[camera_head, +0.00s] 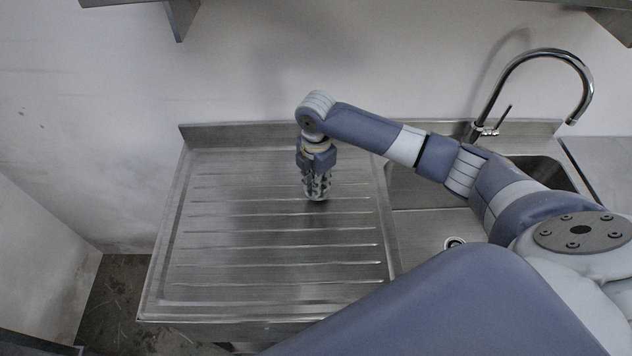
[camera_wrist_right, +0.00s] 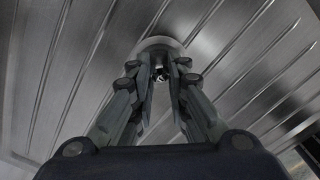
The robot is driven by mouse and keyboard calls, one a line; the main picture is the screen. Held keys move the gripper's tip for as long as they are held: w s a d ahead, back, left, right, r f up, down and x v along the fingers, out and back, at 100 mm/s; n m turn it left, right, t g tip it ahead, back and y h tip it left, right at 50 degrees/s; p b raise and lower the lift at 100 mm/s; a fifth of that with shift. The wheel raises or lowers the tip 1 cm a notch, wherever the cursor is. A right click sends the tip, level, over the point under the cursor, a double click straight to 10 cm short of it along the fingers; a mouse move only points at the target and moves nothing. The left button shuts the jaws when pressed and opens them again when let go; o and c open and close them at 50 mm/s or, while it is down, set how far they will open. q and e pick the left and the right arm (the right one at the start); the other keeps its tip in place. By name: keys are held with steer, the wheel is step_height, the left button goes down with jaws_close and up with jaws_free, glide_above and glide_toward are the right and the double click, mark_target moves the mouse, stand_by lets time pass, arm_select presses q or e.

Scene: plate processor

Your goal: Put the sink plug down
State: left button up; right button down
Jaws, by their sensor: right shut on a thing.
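The sink plug (camera_wrist_right: 160,42) shows in the right wrist view as a pale round disc at my fingertips, partly hidden by the fingers. In the head view only a bit of it shows under the gripper (camera_head: 316,198). My right gripper (camera_wrist_right: 166,75) points down over the ribbed metal drainboard (camera_head: 250,265) and is shut on the plug. The plug is at or just above the drainboard; I cannot tell whether it touches. My left gripper is not in view.
A sink basin (camera_head: 547,172) with a tall curved tap (camera_head: 575,62) lies to the right, partly behind my right arm. A round drain opening (camera_head: 454,243) shows near the drainboard's right side. The drainboard is otherwise clear. A wall with a raised metal rim (camera_head: 240,133) stands behind it.

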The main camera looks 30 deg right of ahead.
steer(key=shift+f, duration=0.6)
steer(key=shift+f, duration=0.1)
steer(key=shift+f, duration=0.15)
steer(key=c, duration=1.6)
jaws_free()
steer(key=shift+o, duration=0.2)
step_height(320, 180, up, 12)
steer(key=b, duration=0.2)
steer(key=shift+r, duration=0.2)
